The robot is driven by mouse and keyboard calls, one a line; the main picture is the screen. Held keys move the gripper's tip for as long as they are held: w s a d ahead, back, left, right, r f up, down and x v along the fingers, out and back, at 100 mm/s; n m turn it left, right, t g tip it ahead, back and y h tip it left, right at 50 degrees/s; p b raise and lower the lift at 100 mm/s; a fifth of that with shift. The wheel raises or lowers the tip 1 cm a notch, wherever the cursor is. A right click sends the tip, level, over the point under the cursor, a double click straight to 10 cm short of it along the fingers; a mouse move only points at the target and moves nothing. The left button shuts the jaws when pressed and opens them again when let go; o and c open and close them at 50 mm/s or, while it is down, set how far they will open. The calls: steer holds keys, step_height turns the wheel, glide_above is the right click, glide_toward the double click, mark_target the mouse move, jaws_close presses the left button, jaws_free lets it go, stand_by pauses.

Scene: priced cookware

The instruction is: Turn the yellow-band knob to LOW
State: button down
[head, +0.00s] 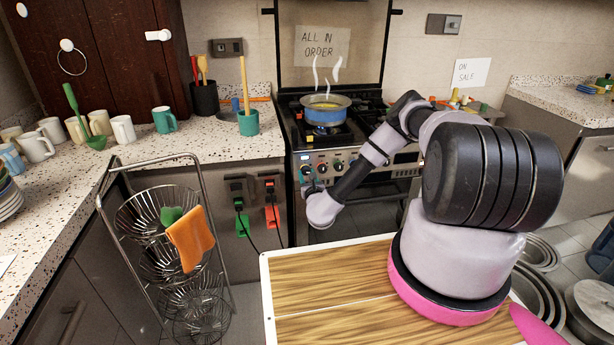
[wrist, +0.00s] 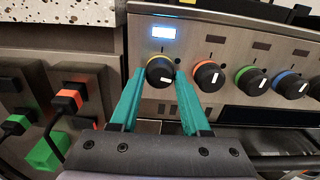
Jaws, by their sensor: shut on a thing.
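The yellow-band knob (wrist: 160,71) is black with a white mark and is the leftmost knob on the stove's front panel in the wrist view. The white mark lies nearly level across the knob's lower face. My gripper (wrist: 161,84) has its teal fingers on either side of this knob and is shut on it. A small lit display (wrist: 164,32) glows pale blue above the knob; its text is too small to read. In the head view my gripper (head: 309,184) is at the left end of the stove's knob row.
Knobs with orange (wrist: 208,76), green (wrist: 251,79) and blue (wrist: 288,84) bands sit to the right. A steaming blue pan (head: 326,110) stands on the stove. Plugs with orange (wrist: 68,100) and green parts are at the left. A wire basket rack (head: 170,250) stands left of the stove.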

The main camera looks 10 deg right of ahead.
steer(key=shift+m, duration=0.3)
steer(key=m, duration=0.3)
steer(key=shift+m, duration=2)
steer(key=shift+c, duration=1.9)
jaws_free()
steer(key=s, duration=1.1)
